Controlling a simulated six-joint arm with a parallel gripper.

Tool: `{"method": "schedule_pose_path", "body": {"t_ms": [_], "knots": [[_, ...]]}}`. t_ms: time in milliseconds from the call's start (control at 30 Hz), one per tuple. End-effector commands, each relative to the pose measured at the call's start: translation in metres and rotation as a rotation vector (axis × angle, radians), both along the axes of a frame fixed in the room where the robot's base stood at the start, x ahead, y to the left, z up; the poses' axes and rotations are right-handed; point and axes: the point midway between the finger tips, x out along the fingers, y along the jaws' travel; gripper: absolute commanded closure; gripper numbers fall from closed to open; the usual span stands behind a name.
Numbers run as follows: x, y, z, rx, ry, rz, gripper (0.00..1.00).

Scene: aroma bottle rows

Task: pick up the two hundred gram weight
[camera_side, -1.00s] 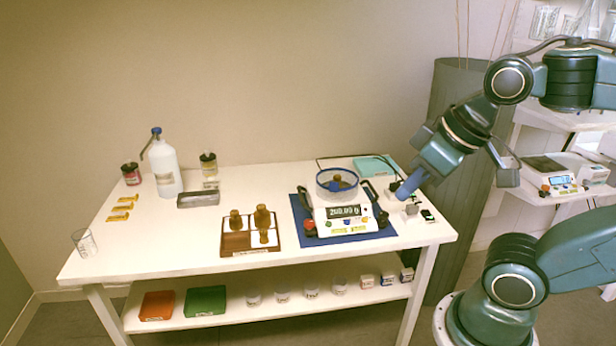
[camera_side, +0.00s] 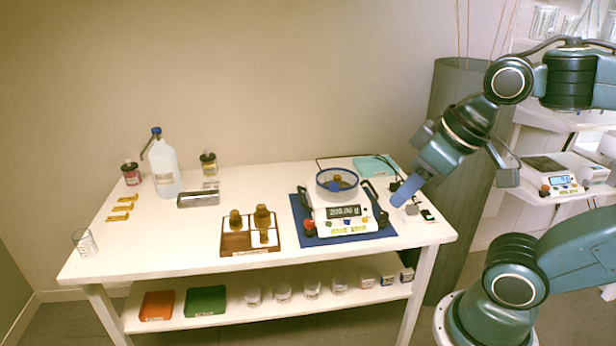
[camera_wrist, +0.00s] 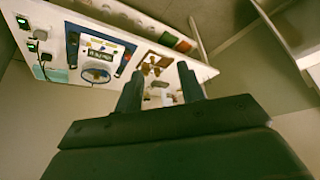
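The balance (camera_side: 343,222) stands on a blue mat, and its display seems to read about 200 g. A small brass weight (camera_side: 338,182) sits inside the blue-rimmed ring on the balance; its marking is not legible. Several more brass weights (camera_side: 262,216) stand in a brown tray (camera_side: 236,242) left of the balance, their labels too small to read. My gripper (camera_side: 399,201) hangs to the right of the balance, apart from the weights. In the wrist view my gripper (camera_wrist: 160,80) has its two fingers apart with nothing between them.
A wash bottle (camera_side: 165,170), a metal box (camera_side: 198,199), jars, gold strips and a glass beaker (camera_side: 84,243) stand on the left of the table. Small devices and cables (camera_side: 427,215) lie near my gripper.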

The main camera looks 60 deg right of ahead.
Motion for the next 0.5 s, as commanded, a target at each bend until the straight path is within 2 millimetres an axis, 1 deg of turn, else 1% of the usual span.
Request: {"method": "schedule_pose_path", "body": {"t_ms": [33,67,100,367,500], "knots": [[0.0,0.0,0.0,0.0,0.0,0.0,0.51],[0.0,0.0,0.0,0.0,0.0,0.0,0.45],[0.0,0.0,0.0,0.0,0.0,0.0,0.44],[0.0004,-0.0001,0.0002,0.0,0.0,0.0,0.44],[0.0052,-0.0012,0.0028,-0.003,0.002,-0.001,0.44]]}}
